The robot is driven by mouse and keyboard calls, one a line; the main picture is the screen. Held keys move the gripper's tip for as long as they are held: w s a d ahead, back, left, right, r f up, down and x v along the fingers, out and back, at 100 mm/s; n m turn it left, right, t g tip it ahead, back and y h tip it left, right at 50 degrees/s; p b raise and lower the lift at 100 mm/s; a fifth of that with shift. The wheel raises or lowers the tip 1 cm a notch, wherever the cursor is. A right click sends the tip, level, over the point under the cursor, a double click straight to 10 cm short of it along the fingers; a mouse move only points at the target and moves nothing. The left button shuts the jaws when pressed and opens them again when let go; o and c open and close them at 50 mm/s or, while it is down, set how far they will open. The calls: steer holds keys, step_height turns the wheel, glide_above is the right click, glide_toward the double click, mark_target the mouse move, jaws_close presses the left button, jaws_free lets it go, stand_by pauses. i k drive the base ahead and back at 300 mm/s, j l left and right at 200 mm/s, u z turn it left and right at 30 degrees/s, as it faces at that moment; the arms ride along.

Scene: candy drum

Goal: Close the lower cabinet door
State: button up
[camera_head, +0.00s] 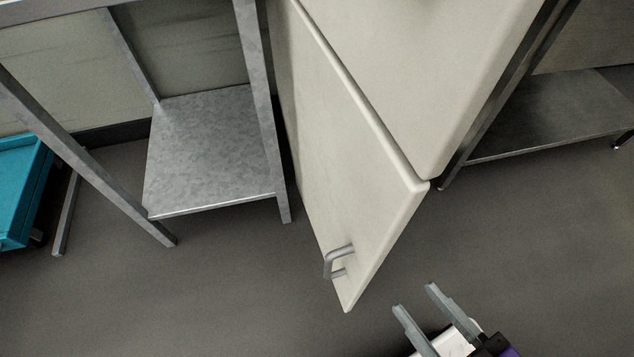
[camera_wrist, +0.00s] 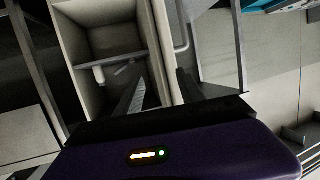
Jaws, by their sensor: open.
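The lower cabinet door (camera_head: 345,160) is pale cream and stands swung open, jutting towards the lower right of the head view. Its grey bar handle (camera_head: 336,262) is near the door's free lower end. In the wrist view the door (camera_wrist: 160,45) shows nearly edge-on, with the handle (camera_wrist: 181,25) on its right side and the open cabinet interior (camera_wrist: 105,35) on its left. My gripper (camera_head: 415,297) is open and empty, apart from the door, to the right of its lower corner. In the wrist view its fingers (camera_wrist: 160,76) appear either side of the door's edge line.
The upper cream door (camera_head: 420,80) lies above the lower one. A metal table with a lower shelf (camera_head: 215,150) stands left of the cabinet, and another shelf (camera_head: 560,115) stands right. A teal cart (camera_head: 22,190) is at far left. The grey floor (camera_head: 230,290) is clear around the door.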

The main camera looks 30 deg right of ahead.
mark_target(359, 189)
steer(key=j+u, duration=0.2)
steer(key=j, duration=0.45)
steer(key=j+u, duration=0.15)
steer(key=j, duration=0.5)
steer(key=i+j+u, duration=0.2)
steer(key=j, duration=0.4)
